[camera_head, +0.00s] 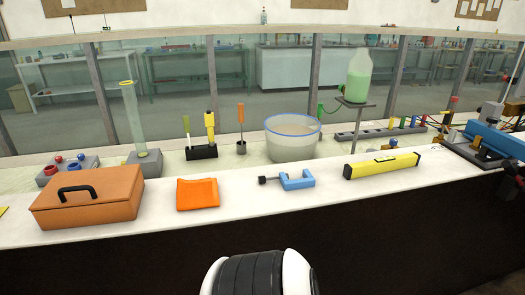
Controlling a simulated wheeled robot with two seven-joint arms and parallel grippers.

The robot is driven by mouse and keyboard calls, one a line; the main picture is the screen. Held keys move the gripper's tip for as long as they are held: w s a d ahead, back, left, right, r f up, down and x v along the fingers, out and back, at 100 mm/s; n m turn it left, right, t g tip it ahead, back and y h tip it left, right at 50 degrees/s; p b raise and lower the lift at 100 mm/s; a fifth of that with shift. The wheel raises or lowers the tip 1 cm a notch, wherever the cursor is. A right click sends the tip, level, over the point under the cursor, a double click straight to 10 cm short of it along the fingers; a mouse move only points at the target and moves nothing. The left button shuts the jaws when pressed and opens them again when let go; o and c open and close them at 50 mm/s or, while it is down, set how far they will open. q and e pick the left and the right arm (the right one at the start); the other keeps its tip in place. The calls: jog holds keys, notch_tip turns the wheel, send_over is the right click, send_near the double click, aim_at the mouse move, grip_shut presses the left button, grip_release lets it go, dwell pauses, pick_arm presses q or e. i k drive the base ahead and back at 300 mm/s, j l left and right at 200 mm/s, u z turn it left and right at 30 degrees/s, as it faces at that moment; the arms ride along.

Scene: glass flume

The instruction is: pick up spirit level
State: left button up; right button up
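The spirit level (382,165) is a long yellow bar with a small pale vial window and dark ends. It lies on the white counter (345,200) right of the middle, tilted slightly up to the right in the picture. Nothing touches it. My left gripper is not in view. A dark shape at the right edge looks like part of my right gripper (515,187), cut off by the frame; its fingers cannot be made out. It is apart from the level.
A blue clamp (296,180) lies left of the level. Behind stand a grey tub (292,145) and a stand (357,128) bearing a green-filled bottle (357,80). A blue-topped device (495,140) is at right. An orange toolbox (88,198) and orange cloth-like piece (197,193) lie left.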

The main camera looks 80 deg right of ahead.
aim_at(387, 164)
jog(key=z, duration=3.65)
